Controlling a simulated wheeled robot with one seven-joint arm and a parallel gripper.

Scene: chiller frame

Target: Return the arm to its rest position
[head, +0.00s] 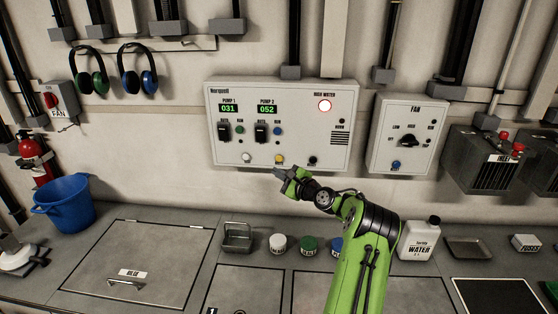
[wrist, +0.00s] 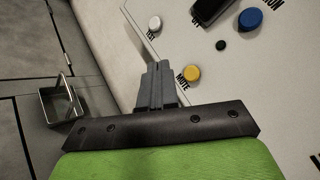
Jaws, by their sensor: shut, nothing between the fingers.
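My arm is green and black and reaches up from the bottom right of the head view. My gripper (head: 277,171) is just below the lower edge of the pump control panel (head: 330,125), near the yellow button (head: 279,158). In the wrist view my gripper (wrist: 157,66) shows its two grey fingers together with nothing between them. The yellow button, labelled MUTE, is to the right of the fingertips in the wrist view (wrist: 192,73). The fingers look apart from it.
A fan panel (head: 408,135) hangs to the right. On the counter are a metal basket (head: 237,238), small lidded jars (head: 278,243), a white water jug (head: 419,238) and a shallow tray (head: 468,248). A blue bucket (head: 64,205) stands at left beside the bilge hatch (head: 140,262).

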